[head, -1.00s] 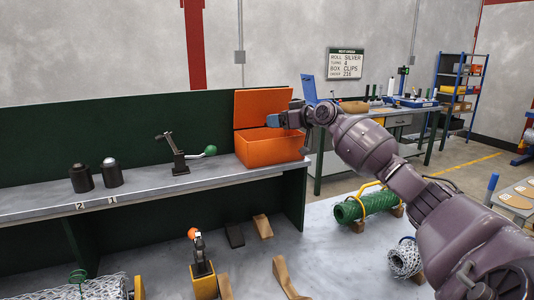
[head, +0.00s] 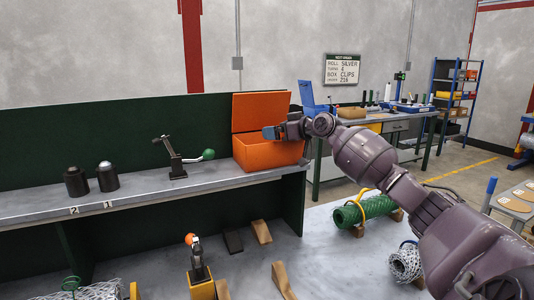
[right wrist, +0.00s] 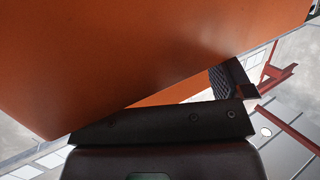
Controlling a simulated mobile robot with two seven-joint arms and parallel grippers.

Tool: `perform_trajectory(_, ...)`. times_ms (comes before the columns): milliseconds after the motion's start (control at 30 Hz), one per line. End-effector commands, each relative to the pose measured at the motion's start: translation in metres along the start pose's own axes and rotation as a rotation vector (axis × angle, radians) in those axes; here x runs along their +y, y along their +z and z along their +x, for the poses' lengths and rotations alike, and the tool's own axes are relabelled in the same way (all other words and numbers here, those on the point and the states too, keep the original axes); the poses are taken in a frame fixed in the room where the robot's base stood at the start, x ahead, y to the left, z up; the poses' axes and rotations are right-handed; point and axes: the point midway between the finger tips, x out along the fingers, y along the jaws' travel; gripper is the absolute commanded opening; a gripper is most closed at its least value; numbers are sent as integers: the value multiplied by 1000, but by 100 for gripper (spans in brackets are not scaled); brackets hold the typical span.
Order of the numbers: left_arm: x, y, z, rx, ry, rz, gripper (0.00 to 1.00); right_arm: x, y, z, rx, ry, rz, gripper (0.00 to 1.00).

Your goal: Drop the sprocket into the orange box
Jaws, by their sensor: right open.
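The orange box (head: 270,153) stands at the right end of the grey shelf with its lid (head: 261,110) raised behind it. My right gripper (head: 270,132) is open at the box's upper front edge; I cannot tell whether it touches the box. In the right wrist view an orange surface (right wrist: 130,60) fills much of the picture, close to the dark fingers (right wrist: 215,100). I cannot make out the sprocket in either view, and the inside of the box is hidden. My left gripper is not in view.
A lever clamp with a green knob (head: 209,154) and two black cylinders (head: 107,178) stand on the shelf (head: 150,193) left of the box. Below are an orange-knobbed clamp (head: 199,270) and wooden wedges (head: 261,231). A green mesh roll (head: 365,210) lies at right.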

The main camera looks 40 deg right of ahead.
Motion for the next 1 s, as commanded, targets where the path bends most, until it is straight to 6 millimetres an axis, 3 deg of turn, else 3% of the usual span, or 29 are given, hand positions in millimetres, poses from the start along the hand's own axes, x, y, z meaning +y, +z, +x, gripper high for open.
perform_trajectory(267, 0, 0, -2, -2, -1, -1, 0, 1, 1, -15, -1, 1, 0, 98)
perform_trajectory(1000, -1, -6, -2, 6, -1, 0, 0, 0, -1, -101, 2, 0, 0, 98)
